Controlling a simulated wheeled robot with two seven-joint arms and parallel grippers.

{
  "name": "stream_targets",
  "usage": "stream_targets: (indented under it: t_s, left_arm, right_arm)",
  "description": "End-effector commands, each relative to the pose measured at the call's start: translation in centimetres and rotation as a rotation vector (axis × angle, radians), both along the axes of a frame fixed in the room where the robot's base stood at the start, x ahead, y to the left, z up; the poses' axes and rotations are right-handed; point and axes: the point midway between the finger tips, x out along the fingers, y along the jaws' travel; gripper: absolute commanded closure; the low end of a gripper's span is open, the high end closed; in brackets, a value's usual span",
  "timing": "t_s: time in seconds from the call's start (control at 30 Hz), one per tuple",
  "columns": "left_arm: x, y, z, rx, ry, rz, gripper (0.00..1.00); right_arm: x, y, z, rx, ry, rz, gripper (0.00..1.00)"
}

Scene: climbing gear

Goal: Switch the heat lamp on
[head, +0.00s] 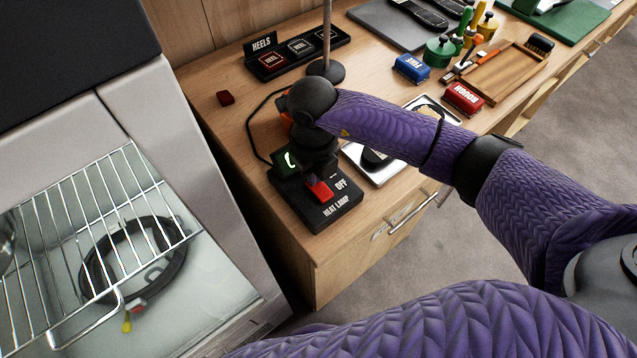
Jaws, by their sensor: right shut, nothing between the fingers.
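The heat lamp's black switch box (338,212) sits on the near left corner of the wooden bench, labelled HEAT LAMP and OFF. Its red switch (320,191) shows beside the OFF mark. A green-lit patch (289,160) shows at the box's far left; I cannot tell what it is part of. My right gripper (313,176) is shut and empty, pointing down at the red switch; its fingertips are largely hidden, and I cannot tell if they touch. A lamp stand (326,72) rises behind it, its top out of view. My left gripper is not in view.
A black cable (248,128) loops left of my gripper. A metal tray (376,167) sits under my right forearm. A wire rack (95,235) stands at left.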

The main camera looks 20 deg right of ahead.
Motion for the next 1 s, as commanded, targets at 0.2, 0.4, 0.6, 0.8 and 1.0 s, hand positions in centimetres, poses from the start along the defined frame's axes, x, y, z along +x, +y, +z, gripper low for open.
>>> stream_targets:
  t_s: [0.2,0.4,0.6,0.8,1.0]
  left_arm:
    - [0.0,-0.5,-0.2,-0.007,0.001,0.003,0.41]
    - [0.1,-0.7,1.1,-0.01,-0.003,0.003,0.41]
    - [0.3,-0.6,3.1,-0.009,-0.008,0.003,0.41]
    - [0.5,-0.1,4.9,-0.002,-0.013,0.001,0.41]
    - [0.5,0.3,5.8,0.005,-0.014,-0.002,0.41]
  right_arm:
    - [0.0,0.0,-0.3,0.0,0.001,0.0,1.0]
    - [0.0,0.0,1.2,-0.001,0.0,0.0,1.0]
    - [0.0,0.0,3.6,-0.001,-0.001,-0.001,1.0]
    - [0.0,0.0,5.8,-0.001,0.0,0.0,1.0]
    - [0.0,0.0,6.9,-0.001,0.002,0.0,1.0]
